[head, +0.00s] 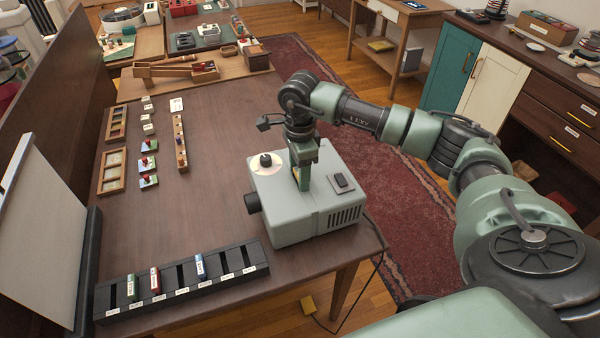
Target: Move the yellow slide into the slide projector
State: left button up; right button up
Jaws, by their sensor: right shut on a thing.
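The slide projector (285,217) is a grey-green box with a dark lens on its left side, standing near the table's right edge. My right gripper (302,182) points down at the top of the projector, its fingertips at or just above the top face. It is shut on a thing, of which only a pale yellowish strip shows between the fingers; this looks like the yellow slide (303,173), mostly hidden. I cannot tell how deep it sits in the projector. A black slide rack (222,266) at the front holds a green, a red and a blue slide. My left gripper is not in view.
A white screen (38,225) stands at the left. Wooden frames (112,170) and small cards with pegs lie farther back on the table (215,190). The table's middle is clear.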

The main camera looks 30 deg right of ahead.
jog(key=shift+s+a+f, duration=0.2)
jog(key=shift+s+f, duration=0.15)
jog(key=shift+f, duration=0.4)
jog(key=o, duration=1.5)
jog(key=shift+c, duration=0.2)
jog(key=shift+w+f, duration=0.1)
jog(key=shift+f, duration=0.05)
jog(key=shift+w+r+p, duration=0.15)
jog(key=shift+r+p, duration=0.5)
jog(key=shift+r, duration=0.3)
jog(key=shift+r+p, duration=0.3)
jog(key=shift+r, duration=0.4)
jog(key=shift+d+r+p, duration=0.2)
jog(key=shift+r+p, duration=0.65)
jog(key=shift+r, duration=0.75)
